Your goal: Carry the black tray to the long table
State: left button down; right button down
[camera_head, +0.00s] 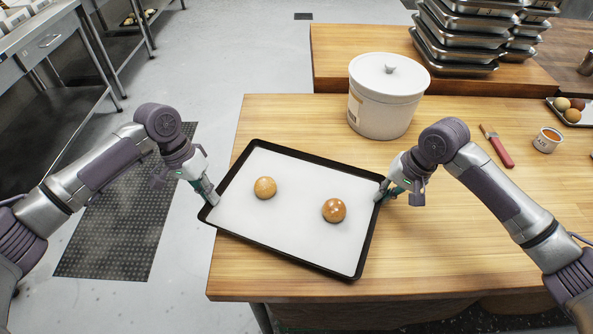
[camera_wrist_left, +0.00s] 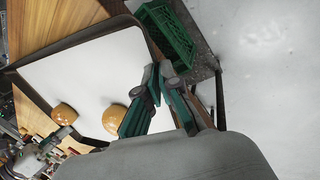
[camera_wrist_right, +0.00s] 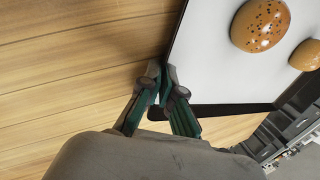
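The black tray (camera_head: 369,236), lined with a white sheet (camera_head: 285,230), lies at an angle over the left part of a wooden table, its left corner reaching past the table edge. Two buns rest on it: a plain one (camera_head: 265,187) and a speckled one (camera_head: 334,210). My left gripper (camera_head: 212,197) is at the tray's left rim; in the left wrist view its fingers (camera_wrist_left: 154,78) close together on the rim. My right gripper (camera_head: 381,194) is at the right rim; in the right wrist view its fingertips (camera_wrist_right: 163,78) close over the rim near a corner. The pinched rim parts are mostly hidden.
A white lidded tub (camera_head: 386,100) stands behind the tray. Stacked metal pans (camera_head: 460,50) stand behind. A floor mat (camera_head: 125,235) and clear floor lie left.

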pick_arm(q)
jog(key=shift+a+f+b, duration=0.15)
jog(key=shift+f+b, duration=0.15)
jog(key=shift+f, duration=0.3)
pick_arm(e)
jog(key=shift+d+f, duration=0.15)
jog(key=shift+f, duration=0.45)
pick_arm(q)
jog(key=c, duration=1.6)
grip_release()
jog(key=shift+r+p, duration=0.3)
pick_arm(e)
jog(key=c, duration=1.6)
grip_release()
jog(key=shift+r, duration=0.3)
pick_arm(q)
jog(key=shift+o, duration=1.4)
pick_arm(e)
jog(key=shift+o, duration=1.4)
